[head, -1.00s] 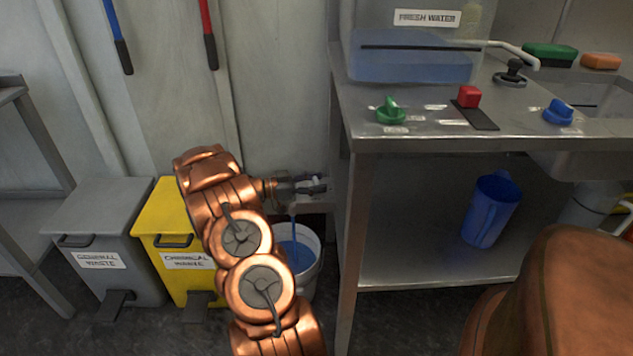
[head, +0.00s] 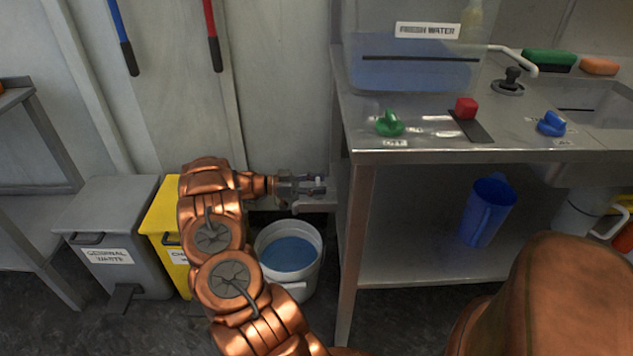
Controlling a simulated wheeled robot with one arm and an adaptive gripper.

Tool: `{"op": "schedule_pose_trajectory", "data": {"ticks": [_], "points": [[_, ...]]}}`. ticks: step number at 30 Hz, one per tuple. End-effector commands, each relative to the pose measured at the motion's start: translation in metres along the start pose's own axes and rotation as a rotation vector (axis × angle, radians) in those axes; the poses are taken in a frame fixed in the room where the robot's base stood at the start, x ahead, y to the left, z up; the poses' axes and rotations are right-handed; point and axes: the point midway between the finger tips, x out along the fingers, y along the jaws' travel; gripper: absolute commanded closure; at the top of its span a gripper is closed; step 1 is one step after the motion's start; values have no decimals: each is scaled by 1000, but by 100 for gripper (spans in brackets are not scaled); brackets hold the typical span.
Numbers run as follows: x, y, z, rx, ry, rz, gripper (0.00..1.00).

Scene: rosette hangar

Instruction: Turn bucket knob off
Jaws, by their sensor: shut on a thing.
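My gripper (head: 305,186) is at the wall left of the steel sink bench, above the white bucket (head: 300,288). It is shut on the bucket knob, which is mostly hidden by the fingers; a small pale part shows at their tips. No stream of water shows between the fitting and the bucket.
The steel bench (head: 480,155) carries a green knob (head: 389,123), a red knob (head: 466,107), a blue knob (head: 551,123) and a fresh water tank (head: 415,75). A blue jug (head: 487,210) stands on its shelf. Grey (head: 115,225) and yellow (head: 165,215) bins stand left.

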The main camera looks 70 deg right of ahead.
Motion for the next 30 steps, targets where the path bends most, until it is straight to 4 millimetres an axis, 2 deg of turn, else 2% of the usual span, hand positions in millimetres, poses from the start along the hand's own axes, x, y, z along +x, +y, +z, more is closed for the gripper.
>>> {"op": "schedule_pose_trajectory", "data": {"ticks": [1, 17, 18, 25, 30], "points": [[-2, -4, -4, 8, 5, -1, 84], [2, -2, -6, 8, 7, 37, 84], [2, -2, -6, 7, 7, 37, 46], [1, -1, -5, 5, 6, 39, 23], [1, -1, -4, 3, 6, 40, 23]]}}
